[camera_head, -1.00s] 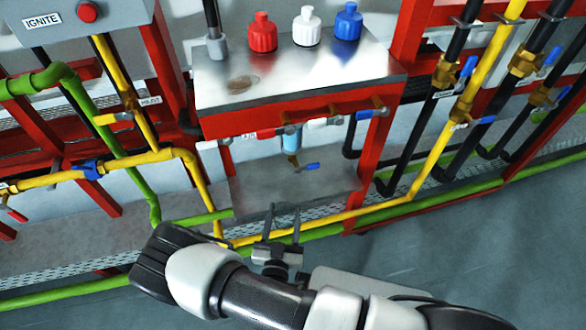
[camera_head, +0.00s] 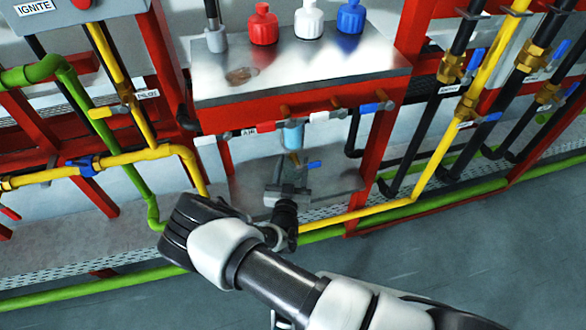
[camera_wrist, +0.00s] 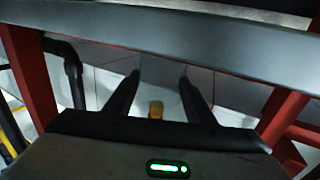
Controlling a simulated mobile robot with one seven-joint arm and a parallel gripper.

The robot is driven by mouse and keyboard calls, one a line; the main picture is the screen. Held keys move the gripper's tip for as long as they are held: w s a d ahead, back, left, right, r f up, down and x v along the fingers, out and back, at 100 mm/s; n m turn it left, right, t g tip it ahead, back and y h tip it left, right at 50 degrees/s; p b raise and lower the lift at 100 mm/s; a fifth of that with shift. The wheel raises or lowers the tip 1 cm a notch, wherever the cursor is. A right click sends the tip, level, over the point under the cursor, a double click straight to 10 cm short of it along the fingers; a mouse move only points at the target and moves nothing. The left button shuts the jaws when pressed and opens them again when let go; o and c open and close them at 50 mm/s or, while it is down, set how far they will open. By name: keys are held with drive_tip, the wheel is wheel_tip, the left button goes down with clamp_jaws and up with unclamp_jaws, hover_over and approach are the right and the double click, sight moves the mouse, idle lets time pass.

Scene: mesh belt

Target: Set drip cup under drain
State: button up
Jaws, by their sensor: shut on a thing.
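The drain is a small brass valve (camera_head: 295,159) with a blue lever (camera_head: 314,165), below a light blue filter bowl (camera_head: 293,137) under the metal shelf. My gripper (camera_head: 288,172) is just below and in front of this valve, over the grey plate. In the wrist view its two dark fingers (camera_wrist: 158,88) stand apart, with a small yellow piece (camera_wrist: 156,109) visible between them. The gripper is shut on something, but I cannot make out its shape. I cannot pick out a drip cup in either view.
The metal shelf (camera_head: 290,75) carries red, white and blue bottles. Red posts (camera_head: 373,160) flank the bay. A yellow pipe (camera_head: 350,217) and a green pipe (camera_head: 400,216) run low across the front. A grey plate (camera_head: 335,188) lies below the drain.

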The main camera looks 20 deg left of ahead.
drive_tip(key=shift+w+f, duration=0.15)
drive_tip(key=shift+f, duration=0.6)
drive_tip(key=shift+f+b, duration=0.1)
drive_tip(key=shift+b, duration=0.25)
drive_tip(key=shift+f, duration=0.2)
drive_tip(key=o, duration=1)
drive_tip(key=shift+r, duration=0.1)
drive_tip(key=shift+r, duration=0.35)
drive_tip(key=s, duration=0.4)
drive_tip(key=s+d+p, duration=0.1)
drive_tip(key=s, duration=0.3)
drive_tip(key=s+d+p, duration=0.1)
drive_tip(key=s, duration=0.3)
drive_tip(key=shift+f, duration=0.2)
